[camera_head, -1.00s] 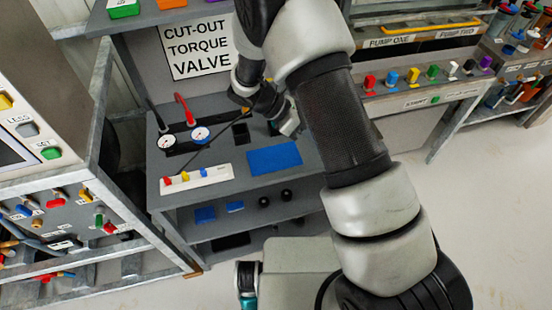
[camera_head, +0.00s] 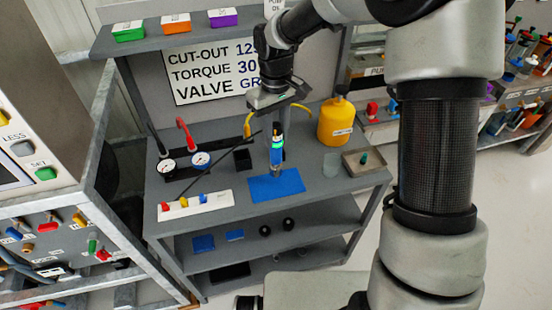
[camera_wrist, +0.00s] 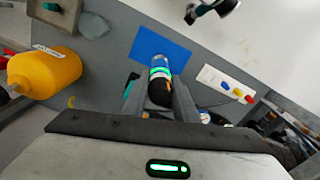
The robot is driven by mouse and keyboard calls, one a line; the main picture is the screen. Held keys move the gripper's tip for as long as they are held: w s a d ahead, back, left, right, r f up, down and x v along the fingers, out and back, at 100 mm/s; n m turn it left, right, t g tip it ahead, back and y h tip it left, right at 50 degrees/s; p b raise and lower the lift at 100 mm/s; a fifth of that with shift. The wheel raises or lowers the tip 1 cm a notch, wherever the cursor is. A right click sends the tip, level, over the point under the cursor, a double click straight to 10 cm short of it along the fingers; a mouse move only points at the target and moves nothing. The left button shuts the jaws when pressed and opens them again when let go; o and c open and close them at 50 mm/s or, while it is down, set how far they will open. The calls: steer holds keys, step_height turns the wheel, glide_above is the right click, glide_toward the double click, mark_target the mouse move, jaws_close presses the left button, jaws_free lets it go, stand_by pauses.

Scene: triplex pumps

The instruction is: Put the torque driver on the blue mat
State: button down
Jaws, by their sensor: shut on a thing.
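The torque driver (camera_head: 277,147) is a slim upright tool with a blue body, a glowing green band and a grey lower end. My gripper (camera_head: 278,112) is shut on its upper part. The driver's lower end shows over the back part of the blue mat (camera_head: 290,186), which lies flat on the grey bench; I cannot tell whether it touches. In the wrist view the driver (camera_wrist: 160,75) stands between the two fingers (camera_wrist: 158,95), its dark end towards the camera. The blue mat (camera_wrist: 150,45) is beyond it.
A yellow bottle (camera_head: 336,122) and a small tray (camera_head: 365,161) stand right of the mat. A white strip with coloured knobs (camera_head: 196,205) and two gauges (camera_head: 200,160) are at left. A dark square holder (camera_head: 242,159) and a thin dark rod are close behind-left of the mat.

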mark_target(276, 149)
steer(key=shift+f, duration=2.8)
steer(key=c, duration=1.4)
jaws_free()
